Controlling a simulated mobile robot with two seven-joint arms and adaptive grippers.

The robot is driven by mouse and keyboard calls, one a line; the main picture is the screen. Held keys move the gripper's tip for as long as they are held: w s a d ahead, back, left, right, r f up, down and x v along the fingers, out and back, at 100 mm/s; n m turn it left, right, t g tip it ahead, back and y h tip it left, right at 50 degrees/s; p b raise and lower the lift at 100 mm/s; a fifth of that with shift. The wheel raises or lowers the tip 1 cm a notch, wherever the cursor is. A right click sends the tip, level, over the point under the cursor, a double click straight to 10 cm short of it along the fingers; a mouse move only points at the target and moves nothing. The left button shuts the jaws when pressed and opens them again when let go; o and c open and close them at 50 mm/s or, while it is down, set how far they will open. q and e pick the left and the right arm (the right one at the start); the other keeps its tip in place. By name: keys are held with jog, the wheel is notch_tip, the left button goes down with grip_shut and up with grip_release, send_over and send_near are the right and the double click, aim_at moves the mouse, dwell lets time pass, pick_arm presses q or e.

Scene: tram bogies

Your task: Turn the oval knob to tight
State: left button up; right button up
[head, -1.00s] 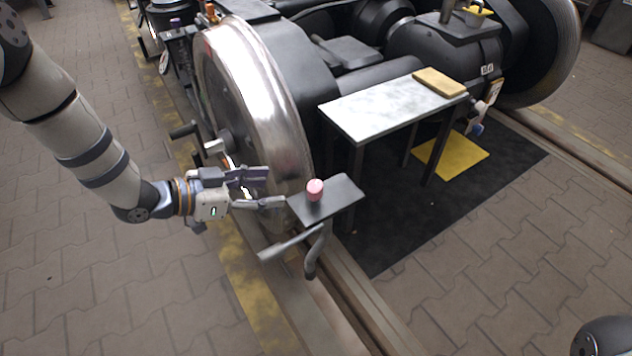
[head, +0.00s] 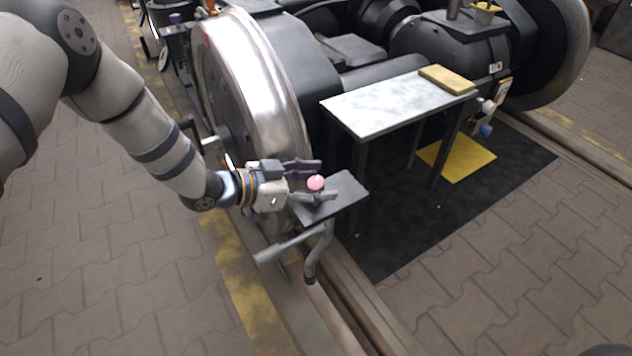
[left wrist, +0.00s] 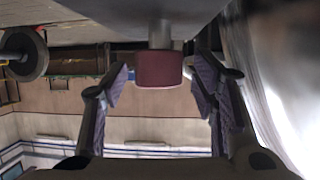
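The knob, pinkish red (head: 315,183), stands on a short stem on a small dark grey plate (head: 345,190) beside the big wheel. My left gripper (head: 322,180) comes in level from the left, with one finger on each side of the knob. It is open. In the left wrist view, which looks upside down, the knob (left wrist: 160,70) hangs between the fingertips, with a visible gap on both sides. I cannot read any tight mark on the plate. My right gripper is not in view.
A shiny steel wheel (head: 265,85) stands close behind my left gripper. A grey handle (head: 290,243) and a bent dark pipe (head: 318,255) sit below the plate. A grey-topped table (head: 390,105) stands to the right. Paved floor at the lower right is clear.

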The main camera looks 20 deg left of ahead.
pick_arm(q)
jog(key=c, duration=1)
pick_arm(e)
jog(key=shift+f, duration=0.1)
pick_arm(q)
jog(key=m+g+h+b, duration=0.1)
jog(key=m+g+h, duration=0.1)
jog(key=m+g, duration=0.1)
jog(key=shift+f+b, duration=0.15)
jog(key=shift+b, duration=0.2)
jog(key=shift+m+g+h+b, duration=0.9)
jog(key=shift+m+g, duration=0.6)
jog(key=shift+m, duration=0.1)
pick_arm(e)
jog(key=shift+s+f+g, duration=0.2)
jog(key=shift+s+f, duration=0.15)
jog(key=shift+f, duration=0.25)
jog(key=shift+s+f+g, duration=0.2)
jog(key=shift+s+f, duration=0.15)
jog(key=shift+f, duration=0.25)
pick_arm(q)
jog(key=o, duration=1.2)
